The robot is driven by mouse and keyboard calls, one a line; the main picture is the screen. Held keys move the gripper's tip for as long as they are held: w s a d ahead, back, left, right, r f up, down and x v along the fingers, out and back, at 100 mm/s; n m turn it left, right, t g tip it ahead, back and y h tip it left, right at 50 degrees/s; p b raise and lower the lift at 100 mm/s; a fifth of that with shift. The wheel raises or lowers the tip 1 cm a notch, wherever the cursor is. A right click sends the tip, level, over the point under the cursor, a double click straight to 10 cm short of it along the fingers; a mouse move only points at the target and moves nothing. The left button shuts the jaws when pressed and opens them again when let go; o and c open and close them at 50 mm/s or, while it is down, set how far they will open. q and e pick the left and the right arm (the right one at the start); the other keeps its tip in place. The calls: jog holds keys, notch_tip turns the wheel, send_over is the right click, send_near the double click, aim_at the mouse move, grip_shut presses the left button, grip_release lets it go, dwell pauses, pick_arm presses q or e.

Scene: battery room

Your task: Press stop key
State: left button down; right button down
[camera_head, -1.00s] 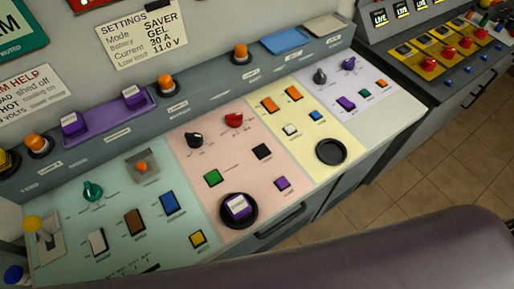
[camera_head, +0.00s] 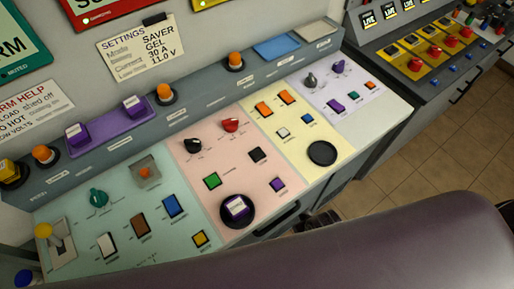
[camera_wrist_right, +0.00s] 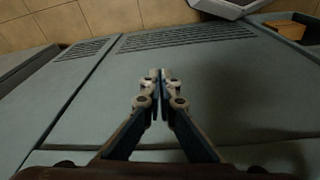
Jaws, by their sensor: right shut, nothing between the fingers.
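The console (camera_head: 100,239) carries several coloured keys, but their labels are too small to read, so I cannot tell which is the stop key. Keys on it include a green key (camera_head: 212,181), a black key (camera_head: 257,155), a purple key (camera_head: 277,185), a yellow key (camera_head: 201,239) and a blue key (camera_head: 169,206). A red knob (camera_head: 230,125) stands on the pink panel. My right gripper (camera_wrist_right: 161,75) is shut and empty in the right wrist view, in front of a grey vented cabinet face (camera_wrist_right: 220,75). My left gripper is not in view.
A white-and-purple block (camera_head: 237,207) sits in a black round recess on the pink panel. A lever with a yellow knob (camera_head: 44,231) stands at the left. A second console (camera_head: 420,55) stands at right.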

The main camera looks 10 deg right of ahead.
notch_tip(320, 180, up, 24)
jog(key=w+a+t+p, duration=0.2)
jog(key=w+p, duration=0.1)
jog(key=w+a+r+n+y, duration=0.1)
jog(key=w+a+r+y, duration=0.1)
jog(key=w+a, duration=0.1)
jog(key=w+a+r+y, duration=0.2)
jog(key=w+a, duration=0.1)
jog(key=w, duration=0.1)
jog(key=w+a+r+n+y, duration=0.1)
jog(key=w+a+r, duration=0.1)
jog(key=w+a, duration=0.1)
jog(key=shift+w+a+r+n+t+y, duration=0.1)
jog(key=shift+w+a+n+t+y, duration=0.25)
jog(key=shift+a, duration=0.2)
jog(key=w+d+r+m+y, duration=0.2)
jog(key=w+r, duration=0.2)
jog(key=w, duration=0.1)
jog(key=shift+w+d+r, duration=0.2)
jog(key=shift+w+r, duration=0.05)
jog(key=shift+w, duration=0.1)
jog(key=shift+f+b, duration=0.15)
jog(key=shift+b, duration=0.2)
jog(key=b, duration=0.8)
send_over(260, 154)
notch_tip(260, 154, down, 6)
jog(key=shift+w+f, duration=0.1)
jog(key=shift+f, duration=1.15)
jog(key=shift+f, duration=0.2)
